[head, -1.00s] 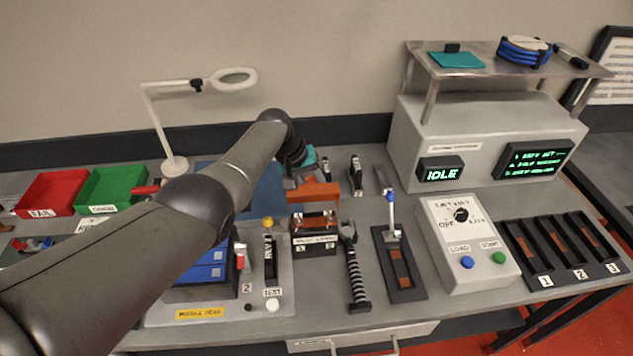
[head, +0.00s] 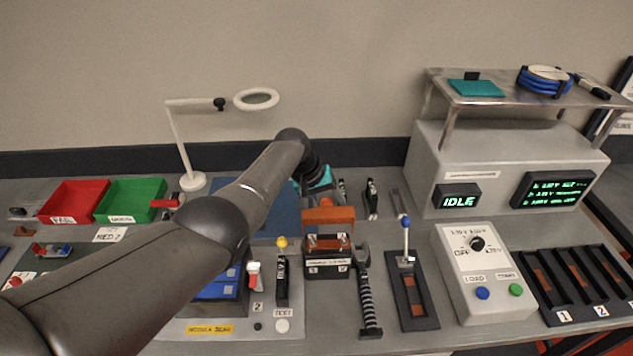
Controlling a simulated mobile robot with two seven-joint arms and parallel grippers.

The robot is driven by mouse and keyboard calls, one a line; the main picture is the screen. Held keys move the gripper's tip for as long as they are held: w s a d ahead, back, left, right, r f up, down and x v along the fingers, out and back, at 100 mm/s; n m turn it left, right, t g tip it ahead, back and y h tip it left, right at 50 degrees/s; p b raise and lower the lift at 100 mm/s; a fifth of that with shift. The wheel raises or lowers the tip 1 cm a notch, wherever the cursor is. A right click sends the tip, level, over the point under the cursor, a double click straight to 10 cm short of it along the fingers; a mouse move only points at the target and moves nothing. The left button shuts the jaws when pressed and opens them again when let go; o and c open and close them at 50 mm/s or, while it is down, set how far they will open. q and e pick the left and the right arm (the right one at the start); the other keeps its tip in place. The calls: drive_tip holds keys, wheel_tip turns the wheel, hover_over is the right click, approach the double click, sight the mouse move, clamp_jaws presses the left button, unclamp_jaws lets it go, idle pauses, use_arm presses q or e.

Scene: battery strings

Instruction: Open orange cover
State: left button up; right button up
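The orange cover (head: 328,217) is at the rear top of a small black box (head: 328,262) with a white label, in the middle of the bench. The cover's front face shows above the box. Its exact tilt is hard to judge. My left arm reaches in from the left, and its gripper (head: 318,184), with teal parts, is just behind and above the cover. The wrist and the cover hide the fingertips, so I cannot tell whether they touch the cover or are open. My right gripper is not in view.
A striped-handled tool (head: 367,295) lies right of the box. A blue-knobbed lever (head: 405,240) stands beyond it. A grey control box (head: 485,275) and a tester reading IDLE (head: 458,202) are to the right. Red (head: 72,202) and green (head: 130,200) bins and a lamp (head: 183,150) are at left.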

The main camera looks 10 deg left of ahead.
sight(323, 200)
use_arm(q)
drive_tip(key=p+v, duration=0.2)
drive_tip(key=v, duration=0.2)
drive_tip(key=shift+a+r, duration=0.1)
drive_tip(key=shift+r, duration=0.2)
drive_tip(key=p+v, duration=0.1)
drive_tip(key=v, duration=0.8)
drive_tip(key=shift+r, duration=0.25)
drive_tip(key=shift+s+a, duration=0.15)
